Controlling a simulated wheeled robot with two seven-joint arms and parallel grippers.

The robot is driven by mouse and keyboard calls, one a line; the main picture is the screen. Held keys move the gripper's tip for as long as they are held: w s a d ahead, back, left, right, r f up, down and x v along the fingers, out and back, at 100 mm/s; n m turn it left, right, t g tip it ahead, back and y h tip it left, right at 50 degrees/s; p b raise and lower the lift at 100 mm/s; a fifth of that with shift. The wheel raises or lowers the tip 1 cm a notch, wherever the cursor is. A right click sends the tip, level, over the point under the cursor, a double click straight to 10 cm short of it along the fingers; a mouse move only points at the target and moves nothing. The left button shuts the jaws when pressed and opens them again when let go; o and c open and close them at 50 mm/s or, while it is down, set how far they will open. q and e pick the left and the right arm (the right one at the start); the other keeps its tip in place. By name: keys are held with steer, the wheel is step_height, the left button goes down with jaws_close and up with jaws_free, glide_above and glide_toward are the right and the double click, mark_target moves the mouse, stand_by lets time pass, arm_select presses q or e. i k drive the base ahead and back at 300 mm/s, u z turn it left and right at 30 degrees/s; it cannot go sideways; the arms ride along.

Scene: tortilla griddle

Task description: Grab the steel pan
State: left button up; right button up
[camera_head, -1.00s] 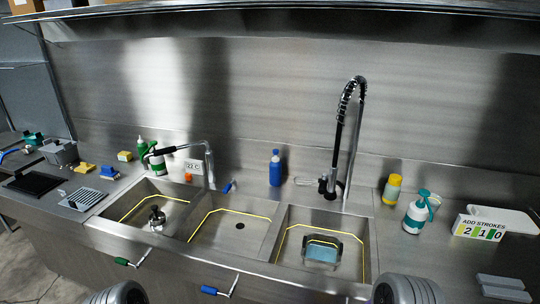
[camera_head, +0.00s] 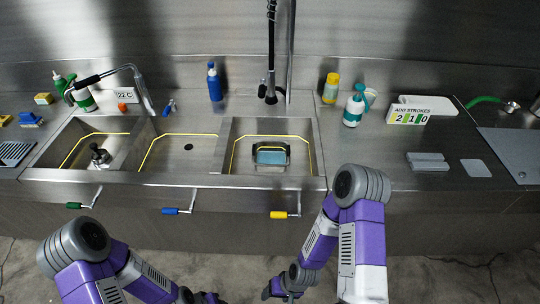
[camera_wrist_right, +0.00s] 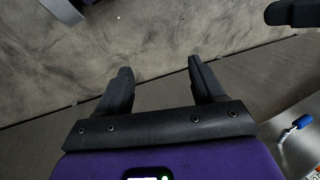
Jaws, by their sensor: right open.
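A rectangular steel pan-like container (camera_head: 271,142) with a pale blue patch sits in the right basin of the sink (camera_head: 228,178). I cannot tell for sure that it is the steel pan. A small round metal piece (camera_head: 99,153) is in the left basin. My right gripper (camera_head: 279,291) hangs low in front of the counter, well apart from the basins. In the right wrist view its two fingers (camera_wrist_right: 160,82) are open and empty over the floor. My left gripper (camera_head: 208,298) is only partly visible at the bottom edge, so its jaws are unclear.
A tall spring faucet (camera_head: 272,50) stands behind the right basin. Handles with green (camera_head: 73,206), blue (camera_head: 170,211) and yellow (camera_head: 278,215) grips stick out from the front. Bottles (camera_head: 215,85) stand behind. The floor (camera_head: 230,255) before the counter is clear.

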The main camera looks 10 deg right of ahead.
mark_target(268, 156)
steer(key=k, duration=0.5)
steer(key=z, duration=1.3)
steer(key=i, duration=1.25)
steer(key=u, duration=0.7)
